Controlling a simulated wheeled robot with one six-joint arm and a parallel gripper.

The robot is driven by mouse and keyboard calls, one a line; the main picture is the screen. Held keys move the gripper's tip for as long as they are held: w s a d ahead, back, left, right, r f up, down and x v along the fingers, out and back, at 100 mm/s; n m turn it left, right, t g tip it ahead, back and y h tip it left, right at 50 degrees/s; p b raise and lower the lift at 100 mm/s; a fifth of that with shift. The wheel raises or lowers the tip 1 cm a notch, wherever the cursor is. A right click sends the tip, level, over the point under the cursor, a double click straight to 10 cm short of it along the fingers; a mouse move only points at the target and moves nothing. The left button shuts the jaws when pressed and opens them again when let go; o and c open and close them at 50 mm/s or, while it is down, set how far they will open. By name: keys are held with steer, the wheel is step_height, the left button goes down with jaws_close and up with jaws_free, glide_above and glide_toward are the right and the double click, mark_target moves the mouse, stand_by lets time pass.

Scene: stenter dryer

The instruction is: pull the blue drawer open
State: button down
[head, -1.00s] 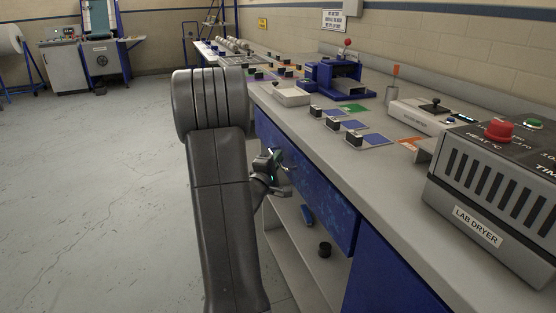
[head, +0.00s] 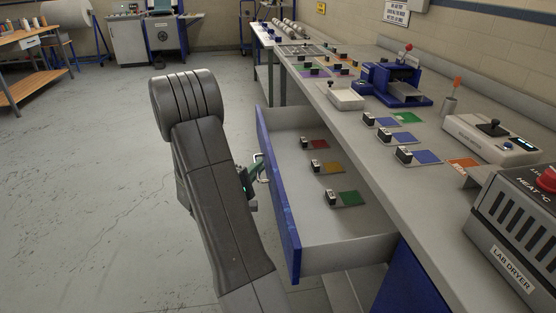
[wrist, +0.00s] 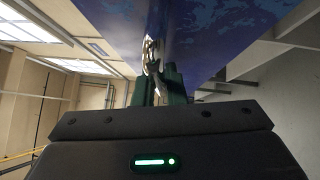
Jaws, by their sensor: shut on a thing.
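The blue drawer (head: 279,190) stands pulled out from the bench, and its grey inside shows in the head view. Its blue front fills the top of the wrist view (wrist: 210,40). My gripper (head: 258,168) is at the outer face of the drawer front, partly hidden behind my arm. In the wrist view, my gripper's green fingers (wrist: 157,82) are shut on the pale metal drawer handle (wrist: 151,55).
Inside the drawer lie a red swatch (head: 316,144), a yellow swatch (head: 332,167) and a green swatch (head: 348,198), each with a small black block. The bench top (head: 372,150) carries a lab dryer (head: 515,230) and other devices. Open floor (head: 90,190) lies to the left.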

steer(key=shift+s+a+p, duration=0.2)
steer(key=shift+a+p, duration=0.1)
steer(key=shift+a, duration=0.7)
steer(key=shift+s+a+p, duration=0.2)
steer(key=shift+a+p, duration=0.05)
steer(key=shift+a, duration=0.7)
steer(key=c, duration=1.5)
jaws_free()
steer(key=p+v, duration=0.1)
steer(key=v, duration=1.2)
steer(key=shift+s+a+f, duration=0.1)
steer(key=shift+s+a, duration=0.15)
steer(key=shift+s, duration=0.05)
steer(key=b+x, duration=0.1)
steer(key=x, duration=1.3)
steer(key=shift+d, duration=0.15)
